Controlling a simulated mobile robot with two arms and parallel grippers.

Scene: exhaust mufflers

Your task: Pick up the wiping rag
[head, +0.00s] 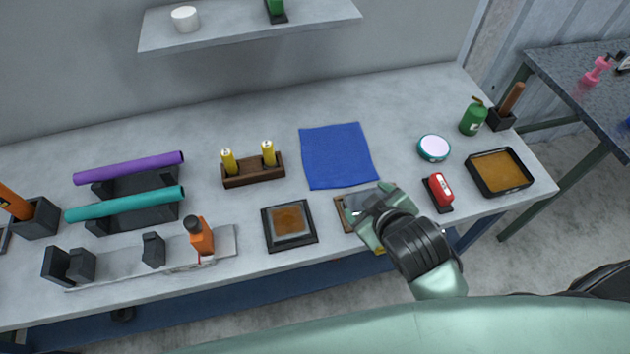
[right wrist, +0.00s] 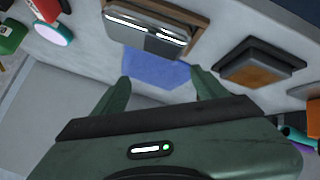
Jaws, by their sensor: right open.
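In the head view the tray (head: 343,216) is at the front of the table, mostly hidden by my right gripper (head: 372,200). My right gripper is open and empty over the tray area. I cannot tell the exact height. My left gripper is not in view.
A flat blue cloth (head: 337,155) lies behind the tray. A black-framed pad (head: 290,240) is left of it. A red object (head: 440,190), a round tin (head: 433,148) and a black tray (head: 524,185) are to the right. A shelf (head: 330,12) hangs above the back.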

